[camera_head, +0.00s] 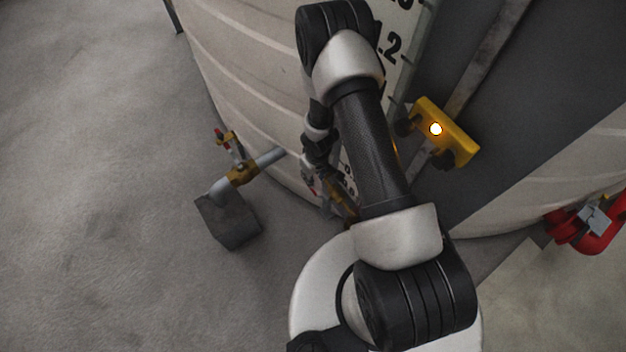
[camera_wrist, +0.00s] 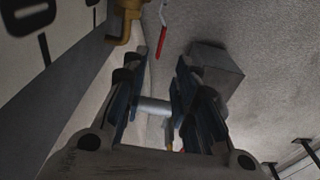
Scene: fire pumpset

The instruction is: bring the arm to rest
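My arm crosses the middle of the head view, bent in front of a large pale ribbed tank (camera_head: 245,75). My gripper is mostly hidden behind the arm in that view. In the wrist view my gripper (camera_wrist: 160,62) has its two dark fingers apart, with nothing held between them. A grey pipe (camera_wrist: 154,107) shows in the gap beyond the fingers; I cannot tell its distance. A red valve lever (camera_wrist: 162,38) and a brass fitting (camera_wrist: 125,22) appear past the fingertips.
In the head view, a brass valve (camera_head: 241,172) sits on a pipe by a grey block (camera_head: 228,220), left of the arm. A yellow box (camera_head: 447,130) with a lit lamp and a red fitting (camera_head: 590,228) are at right. Open floor (camera_head: 90,190) lies left.

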